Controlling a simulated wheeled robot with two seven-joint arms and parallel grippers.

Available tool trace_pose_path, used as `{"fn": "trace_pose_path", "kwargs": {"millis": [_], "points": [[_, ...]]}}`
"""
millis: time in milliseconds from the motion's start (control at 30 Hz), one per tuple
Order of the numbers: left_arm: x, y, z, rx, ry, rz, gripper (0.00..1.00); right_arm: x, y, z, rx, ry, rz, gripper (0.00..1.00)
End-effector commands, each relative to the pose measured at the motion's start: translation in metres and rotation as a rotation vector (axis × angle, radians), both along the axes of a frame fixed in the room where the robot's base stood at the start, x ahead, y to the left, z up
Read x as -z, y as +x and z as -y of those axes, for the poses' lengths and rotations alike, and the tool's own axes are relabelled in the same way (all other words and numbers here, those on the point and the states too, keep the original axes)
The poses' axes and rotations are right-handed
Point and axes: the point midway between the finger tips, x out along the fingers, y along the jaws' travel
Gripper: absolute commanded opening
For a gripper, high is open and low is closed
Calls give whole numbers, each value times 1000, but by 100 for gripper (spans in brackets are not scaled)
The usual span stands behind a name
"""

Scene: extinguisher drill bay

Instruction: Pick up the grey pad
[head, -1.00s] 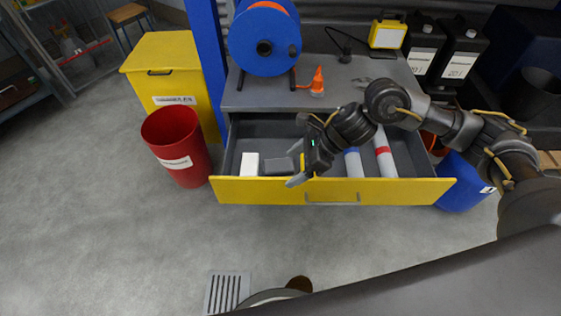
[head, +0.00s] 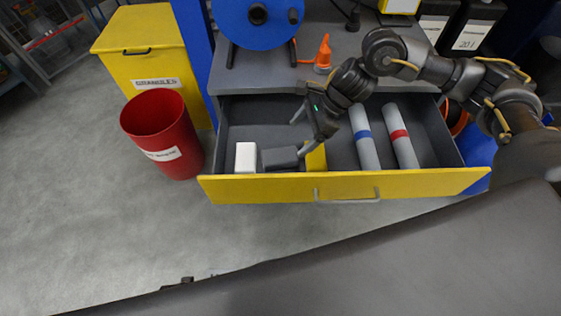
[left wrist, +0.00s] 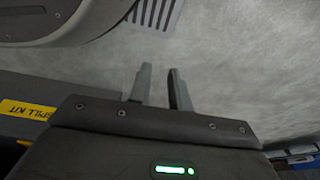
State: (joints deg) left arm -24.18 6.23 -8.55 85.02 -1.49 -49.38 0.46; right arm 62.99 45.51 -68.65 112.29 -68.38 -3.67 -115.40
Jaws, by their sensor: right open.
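The grey pad (head: 280,157) is a small dark grey block in the open drawer (head: 236,190), near its front wall. A white block (head: 246,157) is left of it and a yellow block (head: 316,158) right of it. My right gripper (head: 301,137) is open and empty over the drawer, its fingers spread. Its nearer fingertip is by the pad's right end; I cannot tell whether they touch. My left gripper (left wrist: 161,88) shows only in the left wrist view, over the floor, with a narrow empty gap between its fingers.
Two grey rolls, one with a blue band (head: 363,137) and one with a red band (head: 400,137), lie in the drawer's right part. A red bin (head: 163,134) stands left of the drawer. A grey worktop (head: 262,70) with a blue reel (head: 259,20) is behind it.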

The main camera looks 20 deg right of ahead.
Motion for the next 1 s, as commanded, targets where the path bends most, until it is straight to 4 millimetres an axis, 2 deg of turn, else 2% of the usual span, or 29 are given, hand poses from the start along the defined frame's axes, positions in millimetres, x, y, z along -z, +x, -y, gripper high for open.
{"fn": "trace_pose_path", "kwargs": {"millis": [33,233,467,800,1000], "points": [[-3,7,3,-3,-3,10,20,12,1,1,1,1,-2,82],[-22,15,6,-9,-7,18,20,16,1,-1,-1,1,0,82],[-23,13,3,-10,-15,23,20,17,-2,-12,-5,-5,4,82],[-26,14,4,-15,2,22,20,57,1,-35,-3,-6,2,82],[-28,14,10,-7,-3,26,20,62,2,-41,-3,-7,4,82]]}}
